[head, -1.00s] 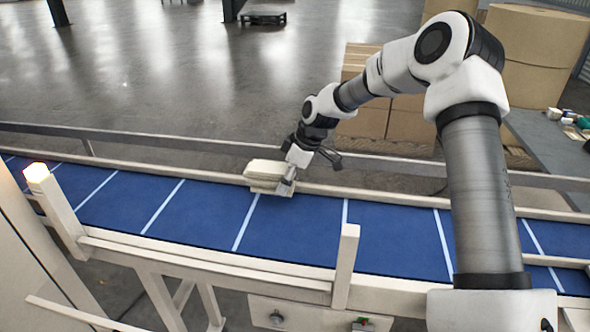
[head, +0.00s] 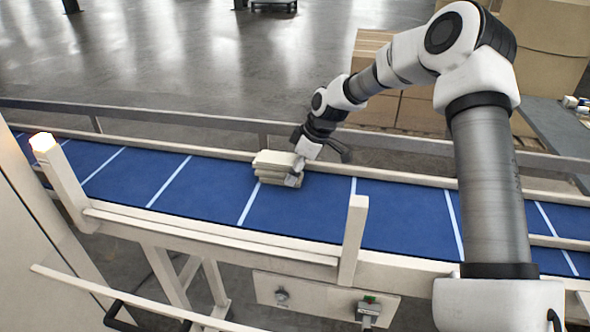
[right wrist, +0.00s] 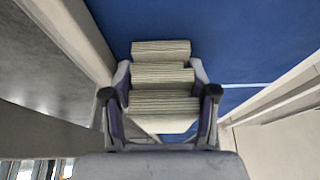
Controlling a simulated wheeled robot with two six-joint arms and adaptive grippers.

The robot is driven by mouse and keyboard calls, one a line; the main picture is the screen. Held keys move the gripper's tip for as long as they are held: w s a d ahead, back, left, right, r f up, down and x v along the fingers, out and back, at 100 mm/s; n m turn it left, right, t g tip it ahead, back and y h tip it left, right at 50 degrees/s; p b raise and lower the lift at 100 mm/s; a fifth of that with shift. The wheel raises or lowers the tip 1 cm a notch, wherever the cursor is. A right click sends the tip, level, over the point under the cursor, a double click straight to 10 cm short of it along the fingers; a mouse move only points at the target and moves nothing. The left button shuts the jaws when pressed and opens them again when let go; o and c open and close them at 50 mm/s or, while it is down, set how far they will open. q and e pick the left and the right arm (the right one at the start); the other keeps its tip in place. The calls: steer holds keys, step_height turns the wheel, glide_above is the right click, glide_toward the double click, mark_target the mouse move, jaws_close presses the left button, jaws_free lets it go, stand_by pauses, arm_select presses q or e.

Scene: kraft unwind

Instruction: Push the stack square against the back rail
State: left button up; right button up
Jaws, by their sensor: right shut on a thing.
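The stack (head: 272,173) is several pale flat pieces on the far side of the blue belt (head: 210,190). Its layers are stepped, not flush, and their ribbed edges show in the right wrist view (right wrist: 163,75). The back rail (head: 205,150) is the low beige strip along the belt's far edge. The stack is close to it; I cannot tell whether they touch. My right gripper (head: 296,174) is shut on the stack at its right end, with a finger on each side of it in the right wrist view (right wrist: 162,95). My left gripper is not in view.
A grey metal guard bar (head: 180,121) runs behind the belt. A beige post (head: 353,240) stands at the belt's near edge, and a lit lamp post (head: 62,180) at the left. Cardboard boxes (head: 380,105) stand behind my right arm. The belt left of the stack is clear.

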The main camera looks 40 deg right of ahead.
steer(key=shift+w+d, duration=0.25)
steer(key=shift+d, duration=0.05)
stand_by(0.4)
steer(key=shift+r, duration=0.15)
stand_by(1.1)
steer(key=shift+s+a+f, duration=0.1)
steer(key=shift+f, duration=0.1)
steer(key=o, duration=1.2)
steer(key=shift+o, duration=0.2)
steer(key=shift+a+r, duration=0.1)
steer(key=v, duration=1.2)
